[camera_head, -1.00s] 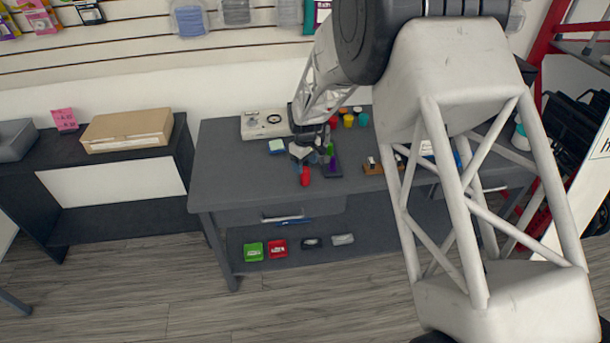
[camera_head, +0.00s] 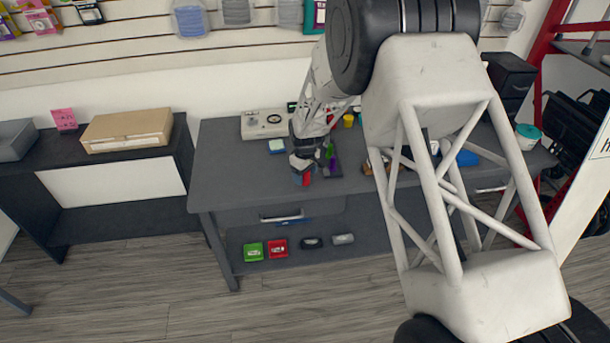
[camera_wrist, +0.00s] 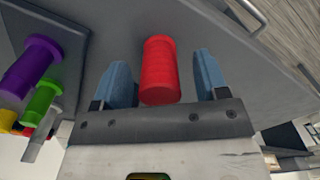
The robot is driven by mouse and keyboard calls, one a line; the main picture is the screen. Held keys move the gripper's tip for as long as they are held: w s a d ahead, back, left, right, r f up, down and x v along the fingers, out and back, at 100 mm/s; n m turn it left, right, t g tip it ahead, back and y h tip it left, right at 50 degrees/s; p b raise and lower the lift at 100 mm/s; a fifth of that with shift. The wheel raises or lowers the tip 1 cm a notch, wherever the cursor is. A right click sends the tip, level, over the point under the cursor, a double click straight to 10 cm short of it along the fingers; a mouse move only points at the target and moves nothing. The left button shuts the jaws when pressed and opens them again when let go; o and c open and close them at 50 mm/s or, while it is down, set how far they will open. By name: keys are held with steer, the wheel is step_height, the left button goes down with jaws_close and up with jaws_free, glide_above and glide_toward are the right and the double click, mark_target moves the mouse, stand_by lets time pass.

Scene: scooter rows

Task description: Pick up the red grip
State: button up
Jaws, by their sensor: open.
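The red grip (camera_wrist: 160,70) is a ribbed red cylinder on the grey table. In the wrist view it lies between the two blue fingers of my gripper (camera_wrist: 161,75), with a gap on each side. My gripper is open and not closed on it. In the head view my gripper (camera_head: 304,170) is low over the table's front part, and the red grip (camera_head: 307,180) shows only partly beside it.
A purple grip (camera_wrist: 30,66) and a green grip (camera_wrist: 42,100) sit on a dark tray (camera_wrist: 75,45) at the left of the wrist view. In the head view, a white box (camera_head: 256,125) stands at the table's back. The table's left part is clear.

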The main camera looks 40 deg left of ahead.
steer(key=c, duration=1)
steer(key=shift+r, duration=0.1)
steer(key=shift+r, duration=1.4)
steer(key=shift+s+d+r, duration=0.15)
steer(key=shift+r, duration=0.15)
steer(key=s+d, duration=0.3)
steer(key=s+d+r, duration=0.1)
steer(key=s+d, duration=0.6)
steer(key=d, duration=0.1)
steer(key=shift+s+d+r, duration=0.2)
steer(key=shift+s, duration=0.1)
steer(key=shift+w+a, duration=0.1)
